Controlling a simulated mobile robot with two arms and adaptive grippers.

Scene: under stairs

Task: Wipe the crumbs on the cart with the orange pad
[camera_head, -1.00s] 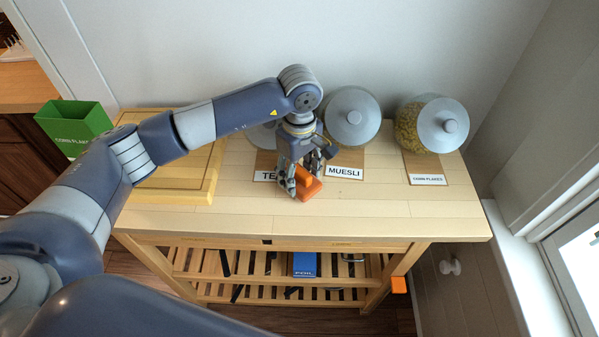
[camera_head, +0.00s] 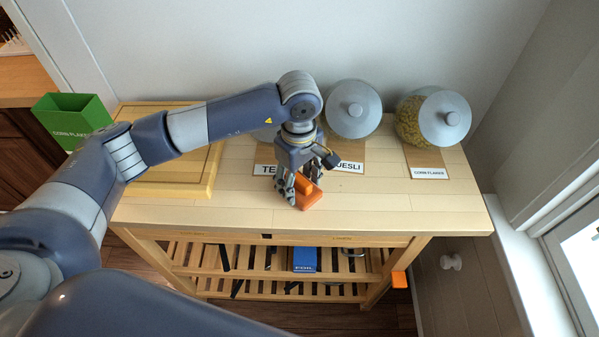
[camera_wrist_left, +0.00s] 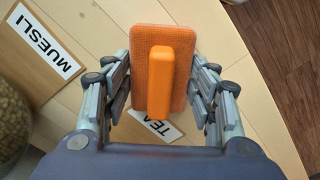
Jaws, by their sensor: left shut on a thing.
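The orange pad (camera_head: 314,200) is a flat block with a raised handle. It is low over the wooden top of the cart (camera_head: 425,215), in front of the TEA and MUESLI labels; I cannot tell whether it touches the wood. My left gripper (camera_head: 296,193) points down and is shut on the pad. In the left wrist view the pad (camera_wrist_left: 180,45) lies between the fingers, its handle running along the middle. I cannot make out any crumbs. My right gripper is not in view.
A muesli jar (camera_head: 353,110) and a corn flakes jar (camera_head: 408,122) stand at the back. A framed wooden board (camera_head: 165,185) lies at left, near a green box (camera_head: 72,120). The cart's front right is clear. A blue box (camera_head: 305,260) sits on the lower shelf.

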